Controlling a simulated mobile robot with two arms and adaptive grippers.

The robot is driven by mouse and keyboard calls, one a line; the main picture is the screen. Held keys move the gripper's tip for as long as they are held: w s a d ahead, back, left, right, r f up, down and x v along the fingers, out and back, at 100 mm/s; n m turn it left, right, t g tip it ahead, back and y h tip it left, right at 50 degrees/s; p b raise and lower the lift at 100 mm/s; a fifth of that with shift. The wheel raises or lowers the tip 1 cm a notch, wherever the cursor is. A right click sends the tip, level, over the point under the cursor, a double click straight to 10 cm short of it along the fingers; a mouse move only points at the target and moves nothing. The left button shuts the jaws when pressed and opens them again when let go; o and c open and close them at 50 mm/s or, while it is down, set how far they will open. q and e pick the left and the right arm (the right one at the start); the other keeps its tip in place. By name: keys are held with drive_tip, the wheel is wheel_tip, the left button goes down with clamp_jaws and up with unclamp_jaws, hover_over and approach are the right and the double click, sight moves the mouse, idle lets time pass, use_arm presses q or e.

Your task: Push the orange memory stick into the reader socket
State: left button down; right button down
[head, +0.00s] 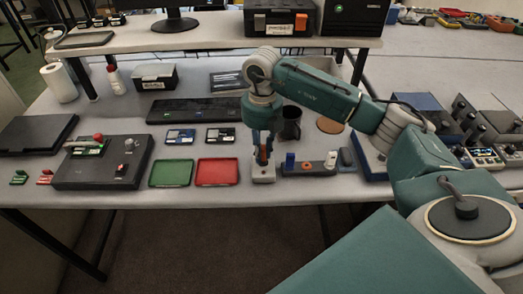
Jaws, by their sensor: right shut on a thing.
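My right gripper (263,150) points straight down over the front middle of the table. It is shut on a small orange stick (262,156), mostly hidden between the dark blue fingers. Right below it stands a small pale grey block (263,174), which looks like the reader socket. The stick's lower end is at or just above the block's top; I cannot tell whether it is touching or inside. My left gripper is out of view.
A dark holder (311,170) with a blue piece (290,160) stands close on the right. A red tray (218,172) and a green tray (171,173) lie on the left, beside a dark control box (104,172). A dark mug (291,123) stands behind.

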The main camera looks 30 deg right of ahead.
drive_tip(key=shift+f+b, duration=0.5)
drive_tip(key=shift+f, duration=0.2)
drive_tip(key=c, duration=1.6)
unclamp_jaws()
drive_tip(key=shift+o, duration=0.2)
wheel_tip(320, 180, up, 12)
drive_tip(key=shift+r, duration=0.1)
